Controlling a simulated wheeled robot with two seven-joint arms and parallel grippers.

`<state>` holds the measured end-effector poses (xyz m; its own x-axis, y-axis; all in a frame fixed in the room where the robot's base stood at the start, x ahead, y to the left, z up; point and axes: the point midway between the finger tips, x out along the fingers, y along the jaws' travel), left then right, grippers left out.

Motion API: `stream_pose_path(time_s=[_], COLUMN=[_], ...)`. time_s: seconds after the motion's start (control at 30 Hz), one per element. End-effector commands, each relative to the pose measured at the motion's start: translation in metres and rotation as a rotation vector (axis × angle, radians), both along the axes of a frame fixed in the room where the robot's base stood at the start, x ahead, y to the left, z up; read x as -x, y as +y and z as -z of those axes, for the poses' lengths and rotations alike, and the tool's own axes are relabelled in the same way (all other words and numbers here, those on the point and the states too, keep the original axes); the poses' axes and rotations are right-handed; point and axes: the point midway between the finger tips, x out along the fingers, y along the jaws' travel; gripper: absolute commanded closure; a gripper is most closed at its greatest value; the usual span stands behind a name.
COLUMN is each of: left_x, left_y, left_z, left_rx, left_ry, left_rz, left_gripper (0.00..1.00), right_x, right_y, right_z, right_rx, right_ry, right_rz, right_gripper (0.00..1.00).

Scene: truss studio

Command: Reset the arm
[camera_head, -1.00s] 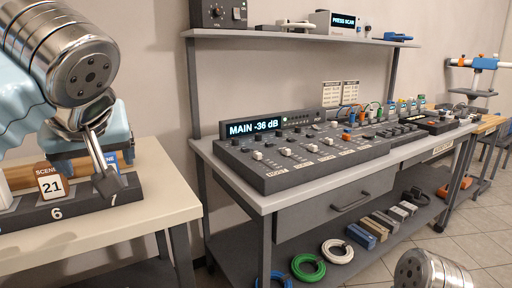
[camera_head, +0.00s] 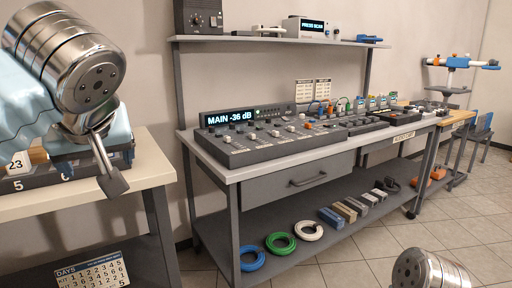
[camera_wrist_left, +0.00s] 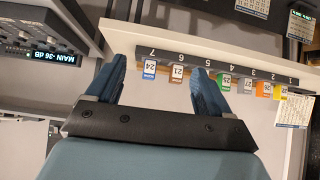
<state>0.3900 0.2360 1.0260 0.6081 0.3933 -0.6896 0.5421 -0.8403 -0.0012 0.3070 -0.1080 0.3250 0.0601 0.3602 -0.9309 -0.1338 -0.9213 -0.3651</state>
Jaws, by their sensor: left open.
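My left gripper (camera_head: 112,182) hangs at the left in the head view, in front of the pale table's right end. In the left wrist view its two blue fingers (camera_wrist_left: 160,82) are spread apart with nothing between them. Beyond the fingertips lies a dark numbered rack (camera_wrist_left: 262,77) with coloured number tags, on the pale table (camera_wrist_left: 150,108). In the head view my arm hides much of the rack (camera_head: 32,180). My right gripper is not in view; only a chrome part of mine shows at the lower right.
A grey bench (camera_head: 262,165) carries a mixing console (camera_head: 270,145) and other gear. Its lower shelf holds cable coils (camera_head: 280,243) and several small blocks. A gap of floor separates it from the pale table (camera_head: 80,202).

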Motion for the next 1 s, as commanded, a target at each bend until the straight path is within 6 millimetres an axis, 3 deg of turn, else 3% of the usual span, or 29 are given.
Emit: stream_pose_path(time_s=[0.37,0.47,0.63,0.77,0.9,1.0], left_x=[-0.070,-0.098,-0.156,-0.206,-0.241,-0.239], left_y=[0.010,0.013,0.015,0.007,-0.016,-0.036], left_z=[0.039,0.058,0.110,0.182,0.296,0.382], left_rx=[-0.116,-0.167,-0.263,-0.315,-0.278,-0.189], left_ry=[-0.099,-0.149,-0.255,-0.329,-0.342,-0.287], left_rz=[-0.142,-0.174,-0.178,-0.089,0.107,0.245], left_gripper=[0.19,0.19,0.19,0.19,0.19,0.19], right_x=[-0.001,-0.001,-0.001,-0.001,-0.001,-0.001], right_y=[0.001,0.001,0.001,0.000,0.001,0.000], right_z=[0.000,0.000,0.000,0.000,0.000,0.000], right_rx=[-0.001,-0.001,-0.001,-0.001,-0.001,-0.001], right_ry=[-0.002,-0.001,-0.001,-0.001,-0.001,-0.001], right_rz=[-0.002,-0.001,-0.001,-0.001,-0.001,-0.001], right_gripper=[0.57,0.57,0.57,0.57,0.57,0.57])
